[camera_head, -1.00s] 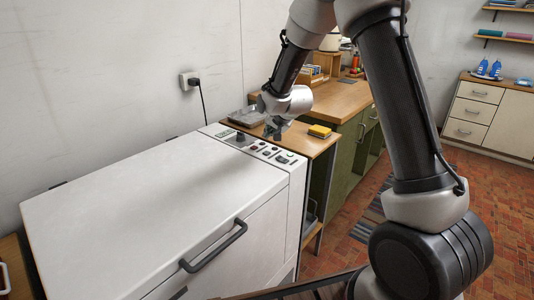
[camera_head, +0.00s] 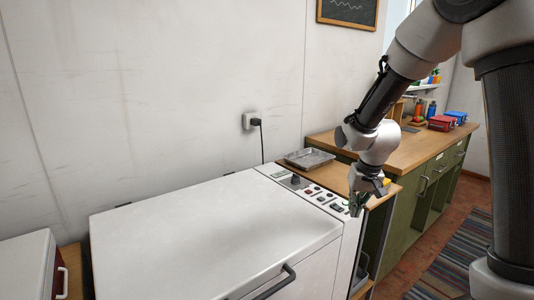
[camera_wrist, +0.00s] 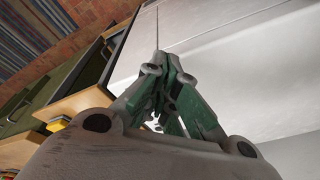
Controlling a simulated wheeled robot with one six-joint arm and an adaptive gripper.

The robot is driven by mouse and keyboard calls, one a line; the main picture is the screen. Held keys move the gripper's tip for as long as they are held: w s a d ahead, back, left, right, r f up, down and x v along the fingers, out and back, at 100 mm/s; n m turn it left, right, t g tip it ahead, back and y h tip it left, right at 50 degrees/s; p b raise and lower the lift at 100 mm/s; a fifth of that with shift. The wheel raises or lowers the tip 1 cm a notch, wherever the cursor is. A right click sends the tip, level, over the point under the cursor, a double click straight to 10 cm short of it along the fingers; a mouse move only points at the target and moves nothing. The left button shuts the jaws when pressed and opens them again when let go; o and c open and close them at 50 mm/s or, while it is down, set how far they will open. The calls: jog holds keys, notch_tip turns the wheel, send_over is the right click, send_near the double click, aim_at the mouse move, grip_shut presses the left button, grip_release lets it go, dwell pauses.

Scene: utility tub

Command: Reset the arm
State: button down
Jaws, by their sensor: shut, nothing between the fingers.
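My gripper (camera_head: 357,204) hangs from my arm by the right front corner of a white machine (camera_head: 190,215), close to its control panel. In the wrist view, the green-padded fingers of my gripper (camera_wrist: 168,75) come together and hold nothing. The machine's white side fills the right of the wrist view (camera_wrist: 230,75). I cannot tell how far the fingertips are from the machine. My arm reaches in from the upper right of the head view.
The control panel (camera_head: 318,195) has several buttons and a knob. A grey tray (camera_head: 309,158) and a mostly hidden yellow item (camera_head: 386,182) are on the small wooden table behind. A green cabinet (camera_head: 415,205) with a wooden worktop stands right. A striped rug (camera_head: 450,262) lies on the brick floor.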

jog(key=s+d+r+t, duration=0.1)
jog(key=s+d+r, duration=0.3)
jog(key=s+r, duration=0.4)
jog(key=s+d+r+n+t, duration=0.1)
jog(key=s+d+r, duration=0.4)
jog(key=s, duration=1.2)
notch_tip(320, 180, up, 4)
jog(key=shift+s+d+r+h, duration=0.2)
jog(key=shift+s+h, duration=0.1)
jog(key=shift+s, duration=0.1)
